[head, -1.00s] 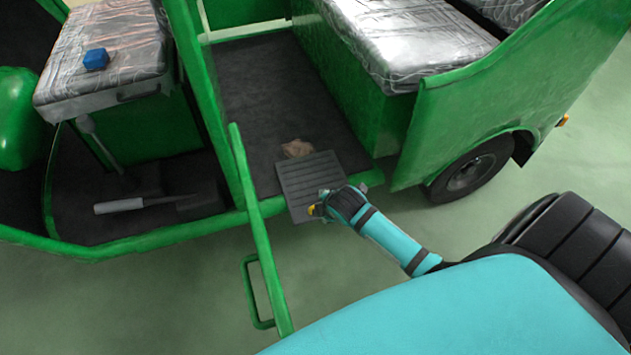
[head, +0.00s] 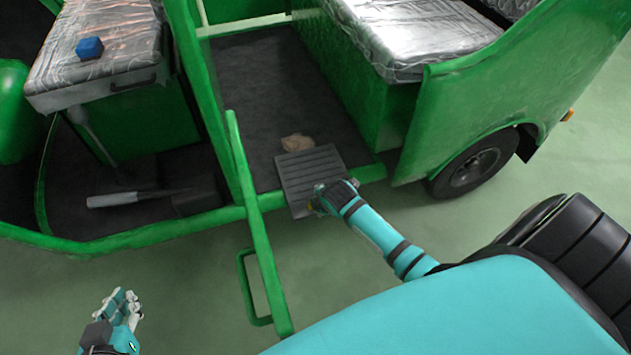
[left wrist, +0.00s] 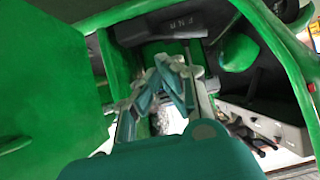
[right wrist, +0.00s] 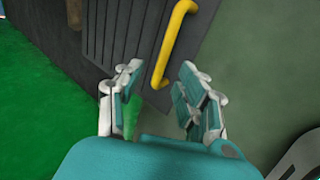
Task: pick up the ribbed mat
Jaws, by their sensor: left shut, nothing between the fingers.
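The ribbed mat (head: 310,168) is a dark grey slab with parallel ribs. It lies at the edge of the green vehicle's floor and sticks out over the sill. A yellow handle (right wrist: 172,40) shows along its edge in the right wrist view. My right gripper (head: 320,201) is at the mat's near edge. In the right wrist view its fingers (right wrist: 160,88) are apart, with the handle just beyond and between the tips. Contact cannot be told. My left gripper (head: 120,303) is low at the left, away from the mat. Its fingers (left wrist: 168,72) are closed together and empty in the left wrist view.
A crumpled tan item (head: 297,143) lies on the vehicle floor behind the mat. A green post (head: 258,230) with a loop handle stands left of the mat. A blue block (head: 90,48) sits on the front seat. Open green floor lies in front.

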